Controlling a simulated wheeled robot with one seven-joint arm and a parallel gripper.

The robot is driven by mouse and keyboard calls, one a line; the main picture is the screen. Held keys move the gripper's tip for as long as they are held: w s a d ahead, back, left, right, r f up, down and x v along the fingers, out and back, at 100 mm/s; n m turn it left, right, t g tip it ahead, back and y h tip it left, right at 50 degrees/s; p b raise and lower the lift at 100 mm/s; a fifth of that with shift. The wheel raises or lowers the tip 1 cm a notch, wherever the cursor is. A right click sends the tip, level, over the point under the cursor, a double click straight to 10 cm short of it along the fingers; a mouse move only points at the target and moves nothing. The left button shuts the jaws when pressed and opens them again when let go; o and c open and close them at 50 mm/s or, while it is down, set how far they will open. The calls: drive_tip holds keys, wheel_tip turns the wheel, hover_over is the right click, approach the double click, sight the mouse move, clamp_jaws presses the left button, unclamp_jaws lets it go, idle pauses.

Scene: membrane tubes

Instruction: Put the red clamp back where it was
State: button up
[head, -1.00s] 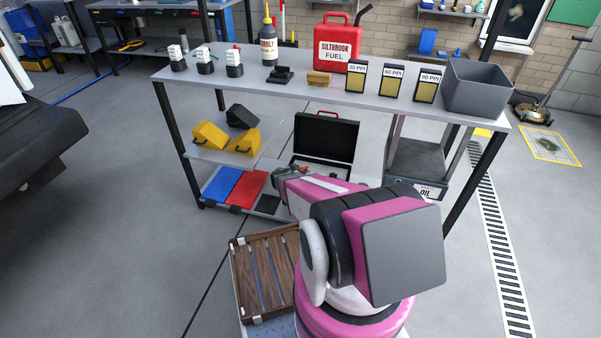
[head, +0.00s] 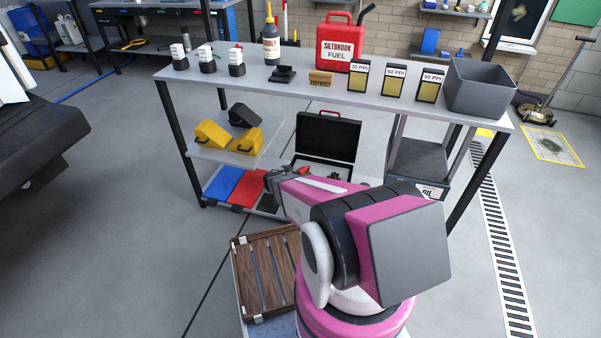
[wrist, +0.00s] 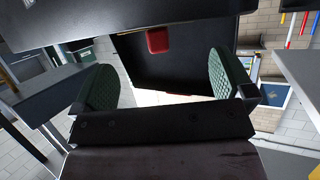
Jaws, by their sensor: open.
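My gripper (head: 268,180) is low, in front of the shelf unit's lower level. In the wrist view its two green-padded fingers (wrist: 163,84) are wide apart, with nothing visibly held between them. A red block-like part (wrist: 158,40) shows beyond the fingers against a dark panel; I cannot tell if it is the red clamp or the case's handle. In the head view a small red spot (head: 284,168) shows right by the gripper, too small to identify. An open black case (head: 326,137) with a red handle stands behind the gripper.
The upper shelf (head: 300,92) carries small bottle stands (head: 208,62), a red fuel can (head: 340,48), labelled boxes (head: 361,78) and a grey bin (head: 480,88). Yellow containers (head: 245,140) sit mid-level; blue (head: 222,182) and red mats lie below. A wooden crate (head: 262,275) is near me.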

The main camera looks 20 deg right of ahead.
drive_tip(key=s+a+r+n+g+y, duration=0.3)
drive_tip(key=s+a+r+n+y, duration=0.2)
drive_tip(key=s+r, duration=0.6)
drive_tip(key=s+a+r+n+g+y, duration=0.4)
drive_tip(key=s+r, duration=0.6)
drive_tip(key=r, duration=0.3)
drive_tip(key=shift+s+a+r+n+g+y, duration=0.15)
drive_tip(key=shift+s+a+n+g+y, duration=0.35)
drive_tip(key=shift+n+y, duration=0.6)
drive_tip(key=shift+w+a, duration=0.1)
